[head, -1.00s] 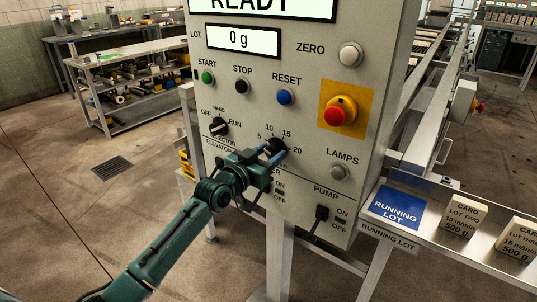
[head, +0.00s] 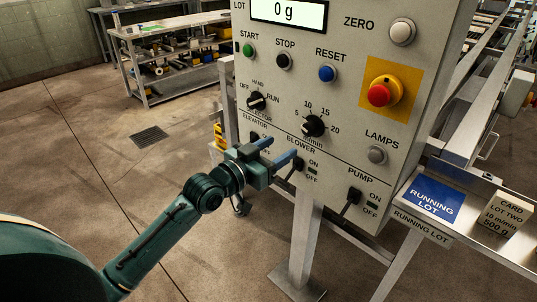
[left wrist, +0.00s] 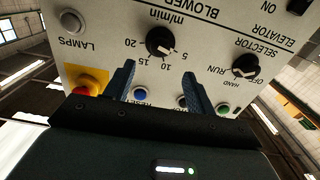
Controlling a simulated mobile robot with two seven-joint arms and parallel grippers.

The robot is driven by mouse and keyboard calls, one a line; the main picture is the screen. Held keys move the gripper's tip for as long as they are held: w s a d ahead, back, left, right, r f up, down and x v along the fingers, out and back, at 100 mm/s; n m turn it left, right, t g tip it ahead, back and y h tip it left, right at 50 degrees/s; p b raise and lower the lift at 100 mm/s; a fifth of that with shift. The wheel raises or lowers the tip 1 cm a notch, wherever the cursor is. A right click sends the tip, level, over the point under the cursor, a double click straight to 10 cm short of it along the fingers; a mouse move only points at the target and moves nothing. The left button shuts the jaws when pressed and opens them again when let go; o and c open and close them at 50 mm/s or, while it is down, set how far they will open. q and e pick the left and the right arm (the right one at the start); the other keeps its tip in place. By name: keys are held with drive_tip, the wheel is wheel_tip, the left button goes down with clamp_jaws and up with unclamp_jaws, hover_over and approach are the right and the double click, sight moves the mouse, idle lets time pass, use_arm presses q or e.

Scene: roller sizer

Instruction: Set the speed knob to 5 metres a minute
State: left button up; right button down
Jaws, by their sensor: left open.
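The speed knob (head: 313,125) is a black dial on the grey control panel (head: 340,70), with 5, 10, 15 and 20 around its top. It also shows in the upside-down left wrist view (left wrist: 160,42), where its white pointer mark appears to point at or close to 5. My left gripper (head: 282,149) is open and empty, its two blue fingers apart from the knob, below and left of it in the head view. In the left wrist view the fingertips (left wrist: 157,70) point toward the panel with nothing between them. My right gripper is not in view.
The selector knob (head: 256,101) sits left of the speed knob. The blower switch (head: 297,164) is close to my left fingers, and the pump switch (head: 352,196) is lower right. A red emergency stop (head: 380,94) sticks out at right. Open floor lies left of the panel.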

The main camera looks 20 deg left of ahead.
use_arm(q)
drive_tip(key=shift+v, duration=1.15)
drive_tip(key=shift+f, duration=0.1)
drive_tip(key=s+d+f+g+y+p, duration=0.1)
drive_tip(key=s+d+f+g+p, duration=0.1)
drive_tip(key=s+f, duration=0.8)
drive_tip(key=s+d+f+g+y+p, duration=0.1)
drive_tip(key=s+d+f+g+p, duration=0.1)
drive_tip(key=s+d+f+g, duration=0.2)
drive_tip(key=s+d+f, duration=0.3)
drive_tip(key=s+f, duration=0.4)
drive_tip(key=s, duration=0.1)
drive_tip(key=shift+s+f+n+y, duration=0.3)
drive_tip(key=shift+n+y, duration=0.1)
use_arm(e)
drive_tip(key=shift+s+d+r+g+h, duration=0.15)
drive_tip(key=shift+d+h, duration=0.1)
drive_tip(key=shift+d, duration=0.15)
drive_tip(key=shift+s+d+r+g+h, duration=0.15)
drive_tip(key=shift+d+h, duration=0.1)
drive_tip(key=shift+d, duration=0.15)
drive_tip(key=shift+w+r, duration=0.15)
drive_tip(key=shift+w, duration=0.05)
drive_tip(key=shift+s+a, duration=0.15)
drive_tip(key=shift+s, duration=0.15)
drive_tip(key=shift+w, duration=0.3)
